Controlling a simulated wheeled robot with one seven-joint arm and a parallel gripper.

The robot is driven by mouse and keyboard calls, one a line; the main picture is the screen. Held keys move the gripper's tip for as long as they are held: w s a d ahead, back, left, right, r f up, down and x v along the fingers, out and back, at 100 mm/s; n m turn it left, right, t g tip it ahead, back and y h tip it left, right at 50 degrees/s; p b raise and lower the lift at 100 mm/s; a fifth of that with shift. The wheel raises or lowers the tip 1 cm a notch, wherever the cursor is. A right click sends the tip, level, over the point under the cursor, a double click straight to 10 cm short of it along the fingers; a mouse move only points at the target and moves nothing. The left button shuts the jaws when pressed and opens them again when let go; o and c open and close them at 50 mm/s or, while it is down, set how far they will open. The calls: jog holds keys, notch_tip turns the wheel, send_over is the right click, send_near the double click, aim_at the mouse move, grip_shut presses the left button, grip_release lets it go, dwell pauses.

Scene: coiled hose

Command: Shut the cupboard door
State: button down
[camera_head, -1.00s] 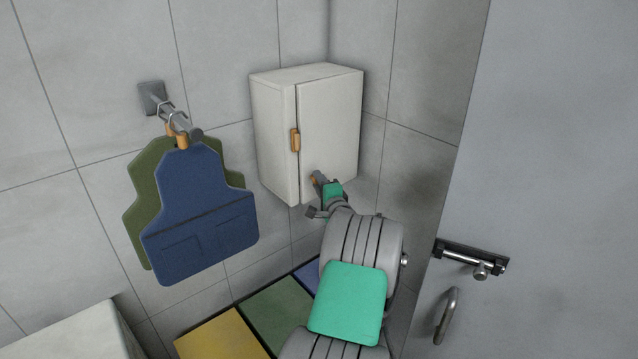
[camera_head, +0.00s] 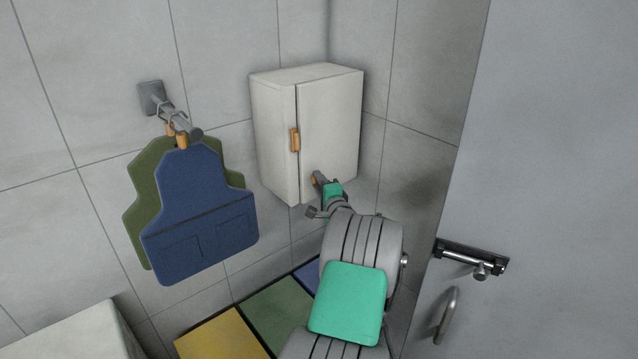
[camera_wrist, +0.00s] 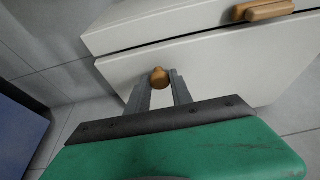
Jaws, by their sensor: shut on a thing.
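The white cupboard (camera_head: 276,150) is fixed to the tiled wall near the corner. Its door (camera_head: 333,125), the face on the right, lies close against the body with a thin dark seam along its edge; I cannot tell if it is fully closed. The door also shows in the wrist view (camera_wrist: 225,68). My gripper (camera_head: 317,182) is at the lower part of the door. In the wrist view my gripper (camera_wrist: 161,80) has its two fingers on either side of a small round orange-brown knob (camera_wrist: 159,74), shut on it. In the head view the knob is mostly hidden.
An orange latch-like piece (camera_head: 295,140) sits at the seam. Blue (camera_head: 200,225) and green (camera_head: 145,205) aprons hang from a wall peg left of the cupboard. A large grey door (camera_head: 560,150) with a metal handle stands at right. A pale surface (camera_head: 70,335) is lower left.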

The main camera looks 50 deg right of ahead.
jog(key=shift+w+f, duration=0.1)
jog(key=shift+w+a+f+b, duration=0.1)
jog(key=shift+w+b, duration=0.25)
jog(key=shift+b, duration=0.2)
jog(key=shift+w, duration=0.2)
jog(key=c, duration=1.1)
grip_release()
jog(key=shift+r, duration=0.2)
jog(key=shift+c, duration=0.2)
jog(key=b+v, duration=0.1)
jog(key=v, duration=0.6)
jog(key=shift+s+b, duration=0.4)
jog(key=shift+a, duration=0.15)
